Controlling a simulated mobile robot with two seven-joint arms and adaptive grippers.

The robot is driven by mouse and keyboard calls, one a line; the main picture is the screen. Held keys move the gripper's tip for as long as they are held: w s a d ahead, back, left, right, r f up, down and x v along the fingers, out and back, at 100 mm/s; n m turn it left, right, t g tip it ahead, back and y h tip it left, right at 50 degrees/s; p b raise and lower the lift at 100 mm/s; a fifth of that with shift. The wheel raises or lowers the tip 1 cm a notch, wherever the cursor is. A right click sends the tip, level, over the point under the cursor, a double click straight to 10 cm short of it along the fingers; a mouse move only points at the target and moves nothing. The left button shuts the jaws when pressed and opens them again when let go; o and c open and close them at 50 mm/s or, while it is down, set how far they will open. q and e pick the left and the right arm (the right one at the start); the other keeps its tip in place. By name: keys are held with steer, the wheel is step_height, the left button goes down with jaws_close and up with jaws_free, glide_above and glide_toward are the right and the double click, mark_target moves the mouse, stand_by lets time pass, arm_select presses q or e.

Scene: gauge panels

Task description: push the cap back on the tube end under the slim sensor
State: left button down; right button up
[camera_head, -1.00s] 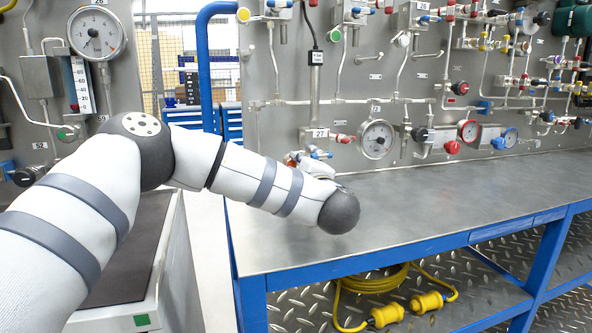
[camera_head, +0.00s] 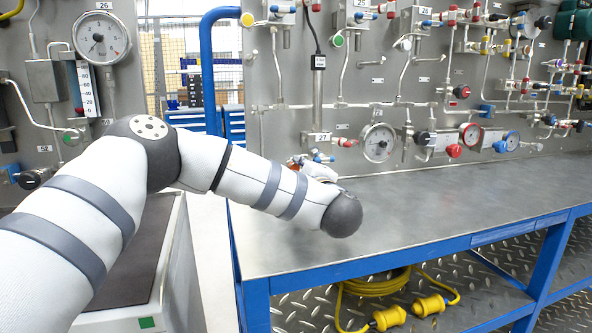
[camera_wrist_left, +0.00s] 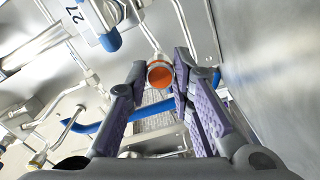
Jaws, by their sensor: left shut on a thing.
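The slim sensor (camera_head: 318,95) is a thin upright grey cylinder on the panel, with a black cable at its top and a block tagged 27 (camera_head: 321,137) below it. My left gripper (camera_wrist_left: 162,74) is shut on an orange round cap (camera_wrist_left: 160,74), held between the purple-padded fingertips in the left wrist view. A thin metal tube (camera_wrist_left: 150,32) runs down to just behind the cap; I cannot tell if the cap is seated on it. In the head view my forearm and wrist hide most of the gripper. My right gripper is not in view.
A round gauge (camera_head: 378,143) and several coloured valve knobs are on the panel right of tag 27. A blue handle (camera_wrist_left: 111,40) is near the fingers in the left wrist view. The steel bench top (camera_head: 440,205) is clear. A yellow cable (camera_head: 375,283) lies below.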

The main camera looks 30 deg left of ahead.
arm_select(q)
steer(key=shift+r, duration=0.15)
stand_by(0.5)
stand_by(1.1)
steer(key=shift+w+a, duration=0.3)
steer(key=shift+a, duration=0.1)
steer(key=c, duration=1.3)
jaws_free()
steer(key=v, duration=1.2)
steer(key=shift+w, duration=0.1)
